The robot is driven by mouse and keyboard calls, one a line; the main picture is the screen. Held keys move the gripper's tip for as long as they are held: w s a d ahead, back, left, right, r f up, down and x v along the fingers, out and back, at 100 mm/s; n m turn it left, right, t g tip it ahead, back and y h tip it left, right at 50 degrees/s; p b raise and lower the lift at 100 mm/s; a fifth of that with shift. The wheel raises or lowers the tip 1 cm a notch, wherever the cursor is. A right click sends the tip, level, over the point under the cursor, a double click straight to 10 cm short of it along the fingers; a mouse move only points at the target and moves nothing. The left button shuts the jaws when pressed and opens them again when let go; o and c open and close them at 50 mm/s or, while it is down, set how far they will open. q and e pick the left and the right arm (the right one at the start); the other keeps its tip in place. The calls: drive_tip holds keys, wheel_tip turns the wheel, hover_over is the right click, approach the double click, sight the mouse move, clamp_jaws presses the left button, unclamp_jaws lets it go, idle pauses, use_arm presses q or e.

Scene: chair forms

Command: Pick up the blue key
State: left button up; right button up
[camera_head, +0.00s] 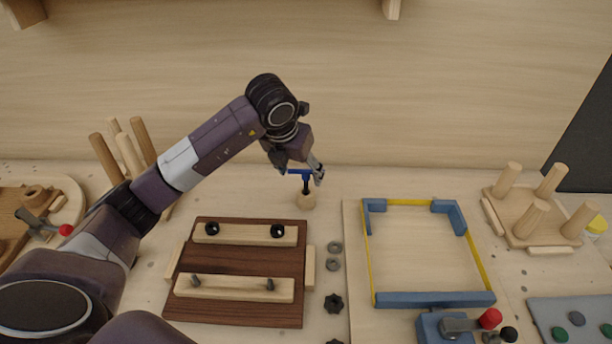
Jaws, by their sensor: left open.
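The blue key (305,183) stands upright in a small round wooden holder (306,201) near the back of the table. It has a T shape, with a crossbar on top and a shaft going down into the holder. My left gripper (301,173) is open right at the key's crossbar, with one finger at its left and one at its right. I cannot tell whether the fingers touch it. The gripper hides part of the crossbar. My right gripper is not in view.
A dark wooden board (245,262) with two light bars lies in front. Metal nuts (335,247) and black star knobs (334,303) lie right of it. A blue-cornered frame (478,298) with a red-knobbed clamp is at right. Peg racks (520,232) stand at both sides.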

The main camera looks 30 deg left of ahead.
sight(306, 187)
use_arm(q)
drive_tip(key=x, duration=0.3)
drive_tip(key=shift+w+f+p, duration=0.25)
drive_tip(key=shift+f+p, duration=0.05)
drive_tip(key=shift+p, duration=0.05)
drive_tip(key=shift+d, duration=0.1)
clamp_jaws()
